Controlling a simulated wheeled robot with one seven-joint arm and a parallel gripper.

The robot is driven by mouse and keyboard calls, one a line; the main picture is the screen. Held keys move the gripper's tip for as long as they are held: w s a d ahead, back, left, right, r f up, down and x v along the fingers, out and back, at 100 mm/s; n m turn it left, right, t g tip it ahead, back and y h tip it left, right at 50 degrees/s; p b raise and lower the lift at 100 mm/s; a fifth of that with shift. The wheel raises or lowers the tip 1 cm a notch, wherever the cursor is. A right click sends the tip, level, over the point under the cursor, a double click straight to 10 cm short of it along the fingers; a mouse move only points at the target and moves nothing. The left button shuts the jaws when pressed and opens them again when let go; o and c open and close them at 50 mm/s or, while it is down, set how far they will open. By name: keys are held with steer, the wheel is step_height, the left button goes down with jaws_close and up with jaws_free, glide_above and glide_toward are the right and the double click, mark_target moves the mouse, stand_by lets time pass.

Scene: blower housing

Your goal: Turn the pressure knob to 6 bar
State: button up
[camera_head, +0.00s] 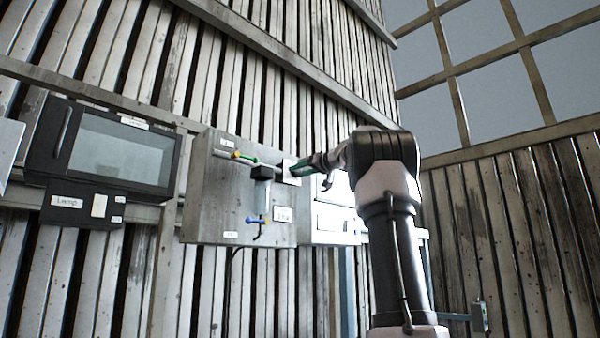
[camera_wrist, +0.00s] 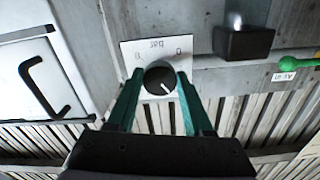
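The pressure knob (camera_wrist: 159,80) is round and black with a white pointer line, on a white dial plate (camera_wrist: 130,51) marked "bar". In the wrist view the plate's lettering is upside down, with a 0 at the right. The pointer line points to the lower right there. My gripper (camera_wrist: 161,76) has its two green fingers on either side of the knob, close to its edges. I cannot tell whether they touch it. In the head view my gripper (camera_head: 300,170) is at the dial plate (camera_head: 291,172) and the knob is hidden.
A black block (camera_wrist: 243,43) juts out close beside the dial plate. A green-handled valve (camera_head: 246,159) and a blue-handled valve (camera_head: 254,220) sit on the grey panel (camera_head: 205,195). A white door with a black handle (camera_wrist: 42,90) is on the wrist view's left.

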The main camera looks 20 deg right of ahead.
jaws_close()
steer(key=shift+m, duration=0.3)
steer(key=m, duration=1.4)
steer(key=shift+m, duration=0.3)
steer(key=m, duration=0.4)
steer(key=shift+m, duration=0.4)
